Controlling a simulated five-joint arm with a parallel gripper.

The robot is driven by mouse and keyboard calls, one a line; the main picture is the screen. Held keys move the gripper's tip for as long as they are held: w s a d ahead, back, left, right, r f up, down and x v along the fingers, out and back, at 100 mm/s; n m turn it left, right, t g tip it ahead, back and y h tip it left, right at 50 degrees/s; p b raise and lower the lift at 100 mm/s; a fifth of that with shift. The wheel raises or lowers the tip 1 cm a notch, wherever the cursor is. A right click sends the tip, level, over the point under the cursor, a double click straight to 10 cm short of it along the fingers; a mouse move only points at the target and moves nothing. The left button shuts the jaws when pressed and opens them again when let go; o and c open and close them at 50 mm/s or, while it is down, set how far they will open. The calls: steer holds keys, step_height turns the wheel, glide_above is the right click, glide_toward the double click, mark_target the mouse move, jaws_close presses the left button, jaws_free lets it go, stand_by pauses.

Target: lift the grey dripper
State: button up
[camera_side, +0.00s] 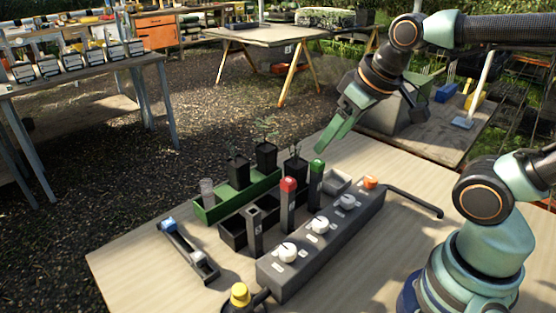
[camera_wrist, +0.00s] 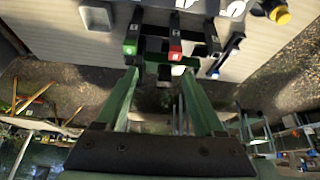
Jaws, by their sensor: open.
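The grey dripper (camera_side: 254,232) is an upright dark grey stick with a grey top, at the near left end of the dark rack (camera_side: 232,234). In the wrist view it appears to be the dark stick (camera_wrist: 213,38) at the right of the row. A red-topped dripper (camera_side: 288,205) and a green-topped dripper (camera_side: 315,185) stand farther along. My gripper (camera_side: 321,150) is above the far end of the row, close to the green top and well apart from the grey dripper. Its green fingers (camera_wrist: 161,72) are apart, with nothing clearly held between them.
A grey box with white knobs (camera_side: 320,240) lies to the right of the row. A green tray (camera_side: 212,211) with potted seedlings stands behind. A small grey tray (camera_side: 338,181) sits at the far end. A dark rail (camera_side: 188,252) lies left. The table's front left is mostly clear.

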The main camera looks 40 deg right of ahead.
steer(key=w+a+n+g, duration=0.1)
steer(key=w+a+n, duration=0.3)
steer(key=n+g, duration=0.4)
steer(key=n, duration=1)
glide_above(196, 256)
step_height(196, 256, down, 11)
step_height(196, 256, down, 12)
steer(key=shift+r, duration=0.1)
jaws_close()
